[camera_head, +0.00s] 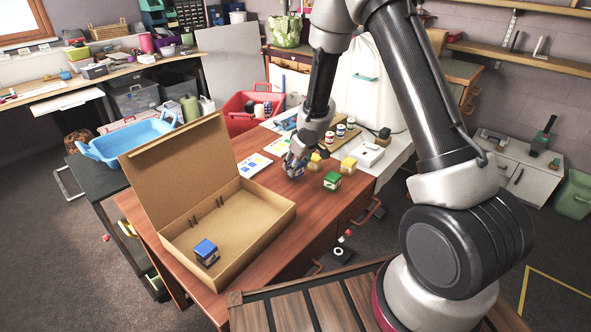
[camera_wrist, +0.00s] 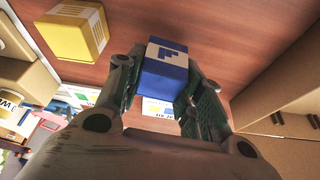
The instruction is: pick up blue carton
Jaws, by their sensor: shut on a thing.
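A blue carton (camera_wrist: 163,80) with a cream band and blue mark sits between the fingers of my gripper (camera_wrist: 158,88) in the wrist view. My gripper is shut on it. In the head view my gripper (camera_head: 297,165) is low over the wooden table, and the blue carton shows only partly there, mostly hidden by the fingers. I cannot tell whether the carton touches the table. A second blue carton (camera_head: 207,252) lies inside the open cardboard box.
The open cardboard box (camera_head: 262,205) stands left of my gripper with its lid raised. A printed card (camera_head: 254,164) lies just left. A red basket (camera_head: 240,113) is behind.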

